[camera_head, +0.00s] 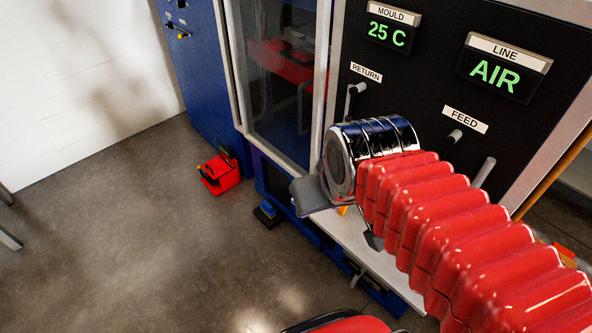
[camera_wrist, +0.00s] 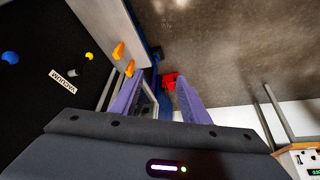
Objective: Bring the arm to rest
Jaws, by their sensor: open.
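My arm, in a red ribbed cover with a shiny metal wrist, reaches across the right of the head view in front of the black control panel (camera_head: 430,95). In the wrist view my gripper (camera_wrist: 158,84) is open, its two purple fingers apart with nothing held between them. The floor and a small red object (camera_wrist: 169,81) show beyond the fingertips. In the head view the wrist hides most of the gripper; a dark grey part of it shows at the wrist's lower left, and the fingertips cannot be made out.
The panel carries a MOULD display (camera_head: 388,29) reading 25 C, a LINE display (camera_head: 497,70) reading AIR, a RETURN lever (camera_head: 354,92) and a FEED lever (camera_head: 452,138). A glass-doored blue cabinet (camera_head: 230,60) stands left.

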